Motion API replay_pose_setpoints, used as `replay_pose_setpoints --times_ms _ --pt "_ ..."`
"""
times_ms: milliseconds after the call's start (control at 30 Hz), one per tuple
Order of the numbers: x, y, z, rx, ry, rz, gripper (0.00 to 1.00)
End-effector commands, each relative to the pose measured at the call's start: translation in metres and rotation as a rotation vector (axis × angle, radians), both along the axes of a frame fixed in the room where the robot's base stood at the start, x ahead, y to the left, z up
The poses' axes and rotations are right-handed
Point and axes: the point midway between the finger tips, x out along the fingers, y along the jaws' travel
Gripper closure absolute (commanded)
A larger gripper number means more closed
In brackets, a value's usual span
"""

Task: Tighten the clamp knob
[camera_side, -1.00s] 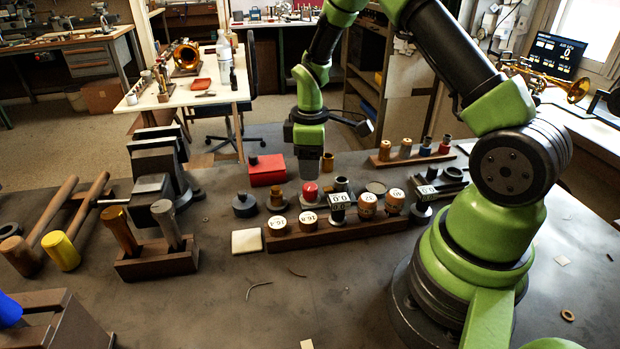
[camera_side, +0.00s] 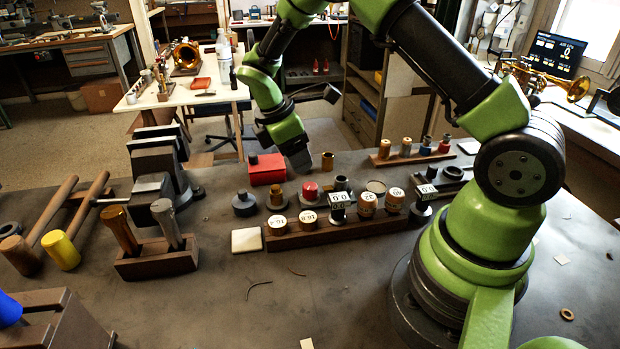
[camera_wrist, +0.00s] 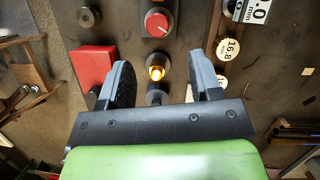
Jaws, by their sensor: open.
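A red round knob (camera_side: 310,190) stands upright on a dark base in the middle of the bench, behind the labelled discs. I take it as the clamp knob. It also shows near the top of the wrist view (camera_wrist: 157,22), ahead of my fingers and apart from them. My gripper (camera_side: 301,166) is tilted above the bench, behind the knob. In the wrist view my gripper (camera_wrist: 160,80) is open, with its two dark fingers apart. A brass piece (camera_wrist: 155,73) shows in the gap between them, lower down; I see no contact.
A red box (camera_side: 267,168) lies left of my gripper. A dark round piece (camera_side: 245,204) is left of the knob. A wooden rack (camera_side: 345,233) with labelled discs and gauges is in front. Another wooden rack (camera_side: 400,159) stands at right. The front bench is mostly clear.

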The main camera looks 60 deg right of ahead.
Motion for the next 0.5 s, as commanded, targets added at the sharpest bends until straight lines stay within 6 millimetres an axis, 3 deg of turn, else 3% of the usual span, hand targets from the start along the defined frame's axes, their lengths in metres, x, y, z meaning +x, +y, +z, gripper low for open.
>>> replay_pose_setpoints --times_ms 167,500 --pt "0.002 0.0 -0.009 -0.048 0.032 0.063 0.42" --pt "-0.011 -0.021 -0.066 -0.044 0.033 0.059 0.42"
